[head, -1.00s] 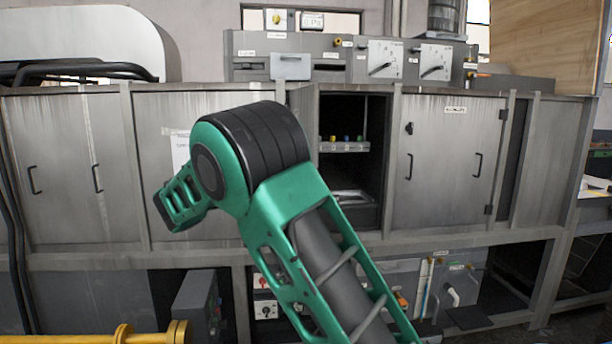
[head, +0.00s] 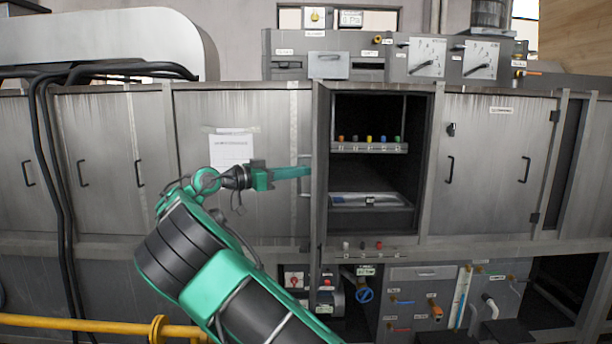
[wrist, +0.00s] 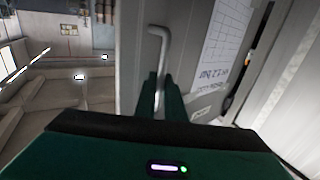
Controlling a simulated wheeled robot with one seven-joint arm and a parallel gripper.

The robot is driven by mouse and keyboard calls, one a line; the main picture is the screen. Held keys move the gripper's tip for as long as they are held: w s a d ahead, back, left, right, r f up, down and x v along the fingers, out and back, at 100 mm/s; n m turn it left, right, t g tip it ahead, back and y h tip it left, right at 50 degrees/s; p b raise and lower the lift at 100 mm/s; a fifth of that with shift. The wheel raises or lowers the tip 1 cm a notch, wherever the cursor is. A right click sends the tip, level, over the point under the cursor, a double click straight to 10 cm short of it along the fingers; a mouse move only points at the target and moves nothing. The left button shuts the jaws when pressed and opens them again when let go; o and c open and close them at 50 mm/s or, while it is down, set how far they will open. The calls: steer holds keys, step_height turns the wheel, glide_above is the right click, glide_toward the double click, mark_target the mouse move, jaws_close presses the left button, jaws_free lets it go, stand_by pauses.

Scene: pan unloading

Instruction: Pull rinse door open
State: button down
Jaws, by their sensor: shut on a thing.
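The rinse door (head: 321,165) is a grey metal panel swung out from the cabinet, seen almost edge-on in the head view. The compartment (head: 370,170) to its right stands open. My gripper (head: 308,172) is at the left side of this door. In the wrist view, a bent metal bar handle (wrist: 157,50) stands on a grey panel (wrist: 132,60). The green fingers of my gripper (wrist: 161,92) are shut around the handle's near end.
Inside the compartment are a shelf with several coloured knobs (head: 370,147) and a metal tray (head: 368,200). A closed door (head: 490,170) stands to the right. A paper notice (head: 231,149) hangs on the left panel. A yellow pipe (head: 80,321) runs low at the front left.

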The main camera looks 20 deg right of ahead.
steer(key=shift+w+a+r+m+g, duration=0.15)
steer(key=shift+w+a+g, duration=0.1)
steer(key=shift+w+a, duration=0.25)
steer(key=shift+w+a+r+m+g, duration=0.15)
steer(key=shift+w+a+g, duration=0.1)
steer(key=shift+w+a, duration=0.2)
steer(key=shift+f, duration=0.15)
steer(key=c, duration=2.1)
jaws_free()
steer(key=shift+w, duration=0.1)
steer(key=shift+f, duration=0.1)
steer(key=shift+a, duration=0.1)
steer(key=a, duration=1)
steer(key=shift+w+a+f, duration=0.1)
steer(key=shift+w+a, duration=0.05)
steer(key=shift+a, duration=0.25)
